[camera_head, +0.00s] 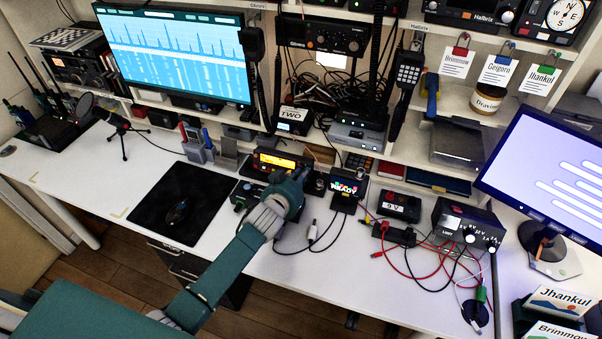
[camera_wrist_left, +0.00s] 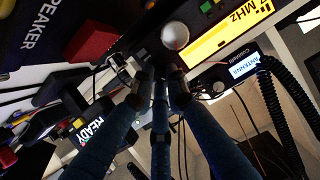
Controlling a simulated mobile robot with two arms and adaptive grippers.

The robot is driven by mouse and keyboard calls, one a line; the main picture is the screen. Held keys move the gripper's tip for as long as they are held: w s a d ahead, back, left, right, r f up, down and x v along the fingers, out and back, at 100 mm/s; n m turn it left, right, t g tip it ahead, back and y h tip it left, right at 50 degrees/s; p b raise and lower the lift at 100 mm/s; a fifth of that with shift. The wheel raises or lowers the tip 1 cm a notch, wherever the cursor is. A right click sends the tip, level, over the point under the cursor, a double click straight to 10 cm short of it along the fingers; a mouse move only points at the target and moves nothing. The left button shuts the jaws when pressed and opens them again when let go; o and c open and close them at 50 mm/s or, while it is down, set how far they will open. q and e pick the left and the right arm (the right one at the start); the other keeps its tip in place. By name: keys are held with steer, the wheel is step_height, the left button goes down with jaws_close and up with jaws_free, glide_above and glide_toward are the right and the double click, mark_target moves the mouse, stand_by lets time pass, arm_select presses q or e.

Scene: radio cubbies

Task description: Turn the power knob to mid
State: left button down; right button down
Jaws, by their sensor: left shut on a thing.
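The radio (camera_head: 279,161) with the lit yellow display stands on the desk against the shelves. In the left wrist view its display (camera_wrist_left: 222,36) and a large pale round knob (camera_wrist_left: 175,36) show clearly. My left gripper (camera_head: 293,180) reaches the right part of the radio's front from the left. In the left wrist view the left gripper's fingertips (camera_wrist_left: 160,78) are drawn close together at the dark front panel, below the pale knob. They are shut on the power knob, which they hide. Its setting cannot be read. My right gripper is not in view.
A black box marked READY (camera_head: 346,190) stands close to the right of my left gripper. Red and black cables lie around a power supply (camera_head: 466,224) farther right. A black mat (camera_head: 183,203) with a mouse lies to the left. The front of the desk is mostly clear.

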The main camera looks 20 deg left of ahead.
arm_select(q)
steer(key=m+y, duration=0.1)
steer(key=m, duration=0.3)
steer(key=shift+r, duration=0.15)
steer(key=shift+w+d+m, duration=0.1)
steer(key=shift+m, duration=0.2)
stand_by(0.3)
steer(key=c, duration=2)
jaws_free()
steer(key=shift+s, duration=0.35)
steer(key=v, duration=1.1)
steer(key=shift+s+r, duration=0.1)
steer(key=shift+s, duration=0.15)
